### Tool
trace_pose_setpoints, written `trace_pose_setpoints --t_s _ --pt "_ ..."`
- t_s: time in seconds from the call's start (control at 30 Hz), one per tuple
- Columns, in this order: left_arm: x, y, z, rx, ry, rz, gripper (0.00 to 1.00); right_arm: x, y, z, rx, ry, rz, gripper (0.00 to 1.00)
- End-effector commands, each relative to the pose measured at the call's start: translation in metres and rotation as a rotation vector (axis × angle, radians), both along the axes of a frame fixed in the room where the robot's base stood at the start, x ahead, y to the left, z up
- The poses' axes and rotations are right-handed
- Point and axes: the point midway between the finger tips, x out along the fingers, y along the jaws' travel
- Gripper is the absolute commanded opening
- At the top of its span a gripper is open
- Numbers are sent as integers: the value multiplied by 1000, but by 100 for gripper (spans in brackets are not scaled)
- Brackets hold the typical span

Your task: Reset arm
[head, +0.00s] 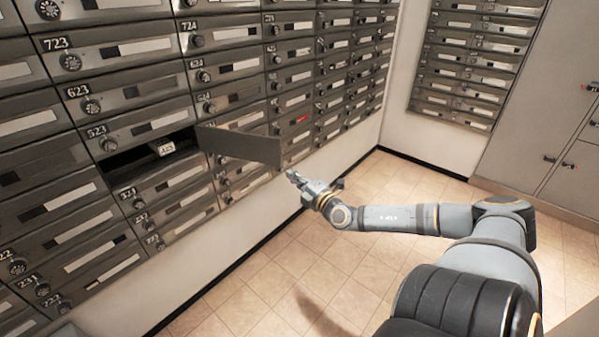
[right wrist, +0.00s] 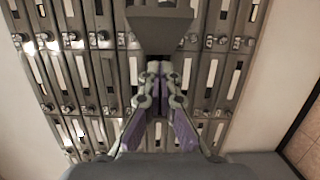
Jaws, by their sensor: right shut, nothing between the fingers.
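My right gripper (head: 293,178) is in front of the mailbox wall, below and to the right of an open mailbox door (head: 240,146). It also shows in the right wrist view (right wrist: 160,68), with its fingers together and nothing between them. The open door is grey and swings out from a dark compartment that holds a small white item (head: 163,149) with dark marks. In the right wrist view a grey panel (right wrist: 160,22), which looks like the open door, sits above the fingertips. I cannot tell whether they touch. My left gripper is not in view.
Rows of numbered grey mailboxes (head: 223,65) with dials fill the left wall. More mailboxes (head: 468,62) hang on the far wall. Grey lockers (head: 569,150) stand at the right. The tiled floor (head: 262,280) is clear.

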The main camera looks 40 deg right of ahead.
Motion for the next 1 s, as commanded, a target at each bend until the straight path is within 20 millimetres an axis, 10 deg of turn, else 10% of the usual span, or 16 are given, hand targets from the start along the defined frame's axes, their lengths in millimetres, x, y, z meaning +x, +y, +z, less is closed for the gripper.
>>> trace_pose_setpoints --t_s 0.7,0.87,1.0 --pt "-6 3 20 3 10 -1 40 -23 -16 -8 12 10 -33 0" --pt "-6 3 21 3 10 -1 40 -52 -88 -65 84 103 -250 0" --pt "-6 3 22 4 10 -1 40 -112 -149 -159 218 250 -495 0"
